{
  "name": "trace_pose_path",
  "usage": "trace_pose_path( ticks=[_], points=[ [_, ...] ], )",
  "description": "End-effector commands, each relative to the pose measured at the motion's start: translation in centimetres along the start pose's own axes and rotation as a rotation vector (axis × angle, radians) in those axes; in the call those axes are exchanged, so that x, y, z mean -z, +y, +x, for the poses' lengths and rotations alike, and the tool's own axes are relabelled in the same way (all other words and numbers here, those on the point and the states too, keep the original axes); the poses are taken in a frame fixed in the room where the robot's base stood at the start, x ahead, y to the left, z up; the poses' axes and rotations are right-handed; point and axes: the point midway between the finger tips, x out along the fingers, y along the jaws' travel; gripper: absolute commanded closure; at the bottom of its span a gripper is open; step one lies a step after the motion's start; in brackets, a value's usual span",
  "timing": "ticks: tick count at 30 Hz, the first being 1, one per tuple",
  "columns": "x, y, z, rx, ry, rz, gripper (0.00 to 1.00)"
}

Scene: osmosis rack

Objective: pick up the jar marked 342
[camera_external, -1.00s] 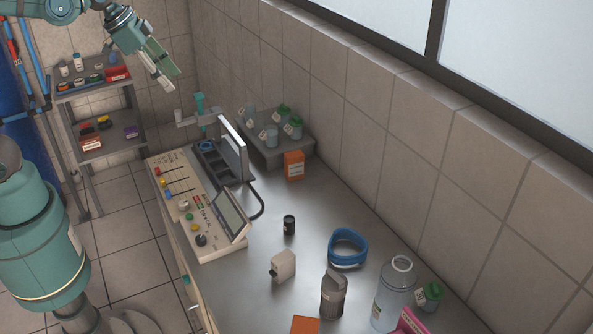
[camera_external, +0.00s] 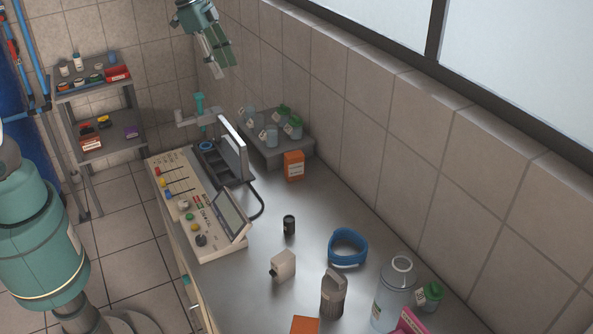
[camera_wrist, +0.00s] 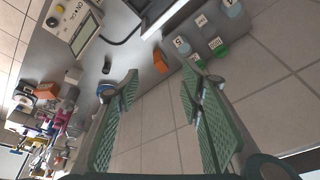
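Several small labelled jars stand on a raised grey rack (camera_external: 262,153) at the back of the bench. Two have green lids, one at the back (camera_external: 283,113) and one at the right (camera_external: 294,128). Two look pale blue-grey, one at the left (camera_external: 248,114) and one in front (camera_external: 270,137). In the wrist view, white labels show on a pale jar (camera_wrist: 182,46) and a green-lidded jar (camera_wrist: 218,47). The numbers are too small to read surely, so I cannot tell which is 342. My gripper (camera_external: 222,68) is open and empty, high above and behind the rack.
An orange box (camera_external: 294,166) stands just before the rack. The tiled wall is close at the right.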

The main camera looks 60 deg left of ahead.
Motion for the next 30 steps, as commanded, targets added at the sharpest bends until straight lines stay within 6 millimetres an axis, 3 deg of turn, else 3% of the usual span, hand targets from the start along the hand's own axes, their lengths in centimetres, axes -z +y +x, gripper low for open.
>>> trace_pose_path(
  ticks=[12, 30],
  points=[
    [3.9, -5.2, 4.5, -0.086, -0.009, 0.173, 0.61],
    [7.5, -11.9, 12.9, -0.212, 0.012, 0.428, 0.61]
  ],
)
